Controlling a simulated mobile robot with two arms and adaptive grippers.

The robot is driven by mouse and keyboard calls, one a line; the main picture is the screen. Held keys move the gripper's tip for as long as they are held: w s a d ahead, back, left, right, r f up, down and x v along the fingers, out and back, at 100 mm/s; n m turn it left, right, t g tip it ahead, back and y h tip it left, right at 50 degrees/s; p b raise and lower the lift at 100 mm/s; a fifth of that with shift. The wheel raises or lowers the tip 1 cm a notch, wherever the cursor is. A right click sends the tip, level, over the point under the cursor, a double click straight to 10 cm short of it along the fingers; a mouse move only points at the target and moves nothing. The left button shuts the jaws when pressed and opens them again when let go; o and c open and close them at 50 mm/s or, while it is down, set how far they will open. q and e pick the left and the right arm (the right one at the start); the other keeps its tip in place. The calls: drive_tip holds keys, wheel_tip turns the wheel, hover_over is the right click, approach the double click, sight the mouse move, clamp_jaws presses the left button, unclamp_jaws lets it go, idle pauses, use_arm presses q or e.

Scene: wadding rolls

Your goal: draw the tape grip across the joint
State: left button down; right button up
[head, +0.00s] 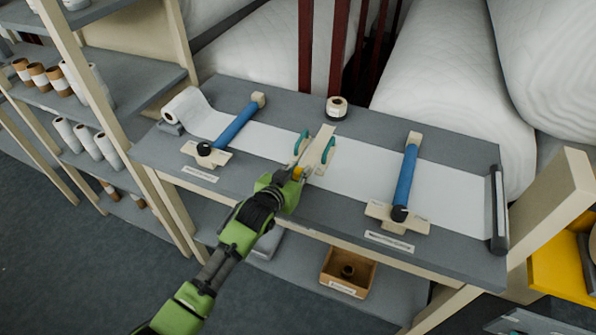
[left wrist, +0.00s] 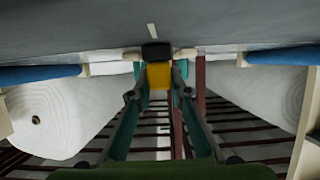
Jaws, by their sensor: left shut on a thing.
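My left gripper (head: 294,174) reaches over the front edge of the grey bench to the middle of a white strip (head: 358,181). It is shut on a small yellow grip (head: 299,171). In the left wrist view the yellow grip (left wrist: 159,76), with a black end, sits between the two fingers (left wrist: 158,92). A pale wooden piece (head: 317,152) with teal handles on both sides lies across the strip just beyond the gripper. The joint itself cannot be made out. A small tape roll (head: 336,107) stands at the back of the bench. My right gripper is not in view.
Blue clamp bars (head: 236,123) and (head: 406,175) with black knobs cross the strip on either side. A white roll (head: 187,108) stands at the left end, a dark roller (head: 497,205) at the right. Large wadding rolls (head: 439,79) lie behind. A wooden box (head: 349,272) sits below.

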use_arm(q)
drive_tip(key=shift+s+f, duration=0.1)
drive_tip(key=shift+f, duration=0.05)
drive_tip(key=c, duration=2)
unclamp_jaws()
drive_tip(key=shift+o, duration=0.8)
drive_tip(key=shift+s+a, duration=0.1)
drive_tip(key=v, duration=1.2)
